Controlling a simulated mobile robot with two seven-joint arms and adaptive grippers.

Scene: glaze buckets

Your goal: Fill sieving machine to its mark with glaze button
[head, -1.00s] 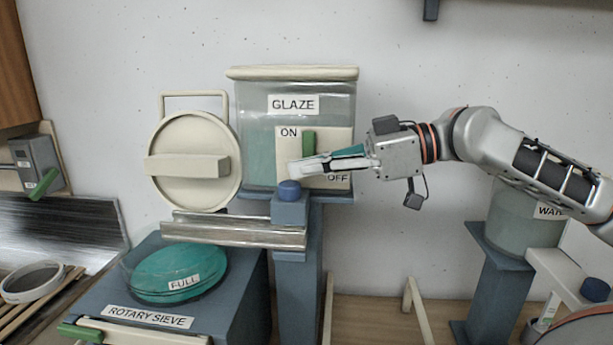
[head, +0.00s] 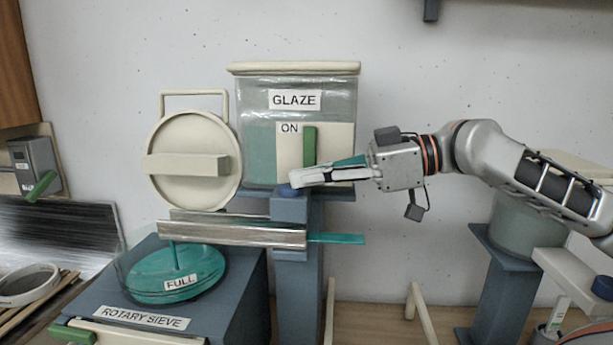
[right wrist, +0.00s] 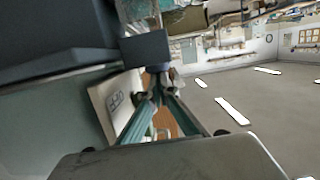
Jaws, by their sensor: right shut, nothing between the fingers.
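The rotary sieve (head: 236,290) stands at the lower left with a clear bowl holding teal glaze (head: 160,272). The bowl carries a FULL label (head: 179,282); I cannot tell the exact level against it. A thin teal stream (head: 175,255) falls from the metal chute (head: 232,231) into the bowl. The glaze tank (head: 258,115) stands behind, its green lever (head: 309,146) upright by ON. My right gripper (head: 296,179) is shut and empty, its tips on the blue button (head: 287,191) and partly hiding it. My left gripper is out of view.
A teal strip (head: 336,239) sticks out from the chute's right end. A round cream lid (head: 192,160) with a handle stands left of the tank. A second tank (head: 520,228) on a blue stand is at the right, beneath my right arm.

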